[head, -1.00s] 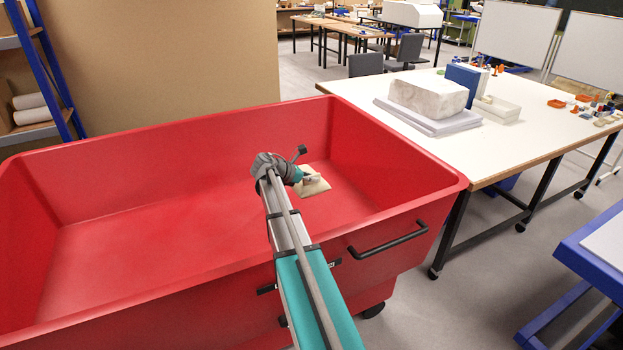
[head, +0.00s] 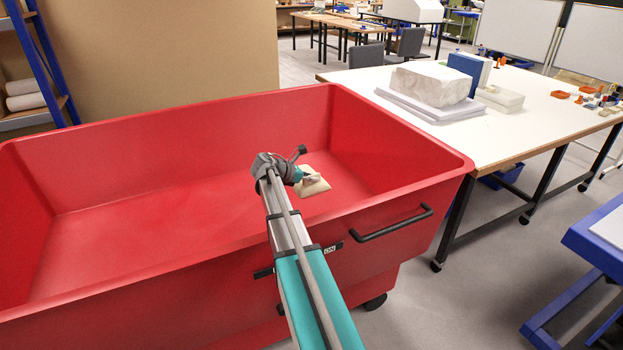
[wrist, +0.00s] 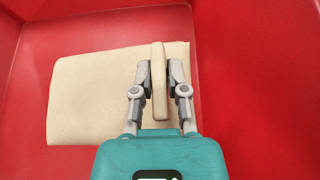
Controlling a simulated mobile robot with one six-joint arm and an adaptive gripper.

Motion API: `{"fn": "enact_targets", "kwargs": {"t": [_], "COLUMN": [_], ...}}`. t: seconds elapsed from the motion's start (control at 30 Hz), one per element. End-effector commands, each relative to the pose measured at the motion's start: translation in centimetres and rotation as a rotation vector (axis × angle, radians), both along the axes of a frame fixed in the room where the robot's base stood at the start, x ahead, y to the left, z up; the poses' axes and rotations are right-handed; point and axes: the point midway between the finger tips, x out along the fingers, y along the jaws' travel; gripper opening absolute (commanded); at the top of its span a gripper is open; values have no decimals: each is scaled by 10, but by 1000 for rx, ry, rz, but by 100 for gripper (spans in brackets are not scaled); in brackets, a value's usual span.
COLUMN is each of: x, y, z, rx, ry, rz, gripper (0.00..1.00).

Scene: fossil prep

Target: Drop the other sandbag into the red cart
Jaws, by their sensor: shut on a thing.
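The sandbag (head: 315,187) is a flat, cream-coloured bag with a raised upright strip. My gripper (head: 306,177) is inside the red cart (head: 190,283), toward its right end. In the wrist view my gripper (wrist: 160,78) is shut on the strip of the sandbag (wrist: 95,95), one finger on each side. The bag hangs within the cart walls, over the red floor. A darker patch on the red behind it looks like its shadow. The gap under the bag is hard to judge. No second sandbag shows in the cart.
The cart has high walls and a black handle (head: 393,223) on its near side. A white-topped table (head: 500,140) stands close to its right, with a pale stone block (head: 432,82). A blue frame (head: 570,265) stands at the lower right. The cart's left floor is clear.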

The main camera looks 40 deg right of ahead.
Motion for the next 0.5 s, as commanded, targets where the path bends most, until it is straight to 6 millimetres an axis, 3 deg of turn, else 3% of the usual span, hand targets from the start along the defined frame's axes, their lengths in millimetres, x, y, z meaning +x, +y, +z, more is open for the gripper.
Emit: {"fn": "enact_targets", "kwargs": {"t": [0.2, 0.5], "x": [0, 0], "y": [0, 0], "z": [-16, -22], "rx": [-4, -4], "ry": [0, -1], "rz": [0, 0], "gripper": [0, 0]}}
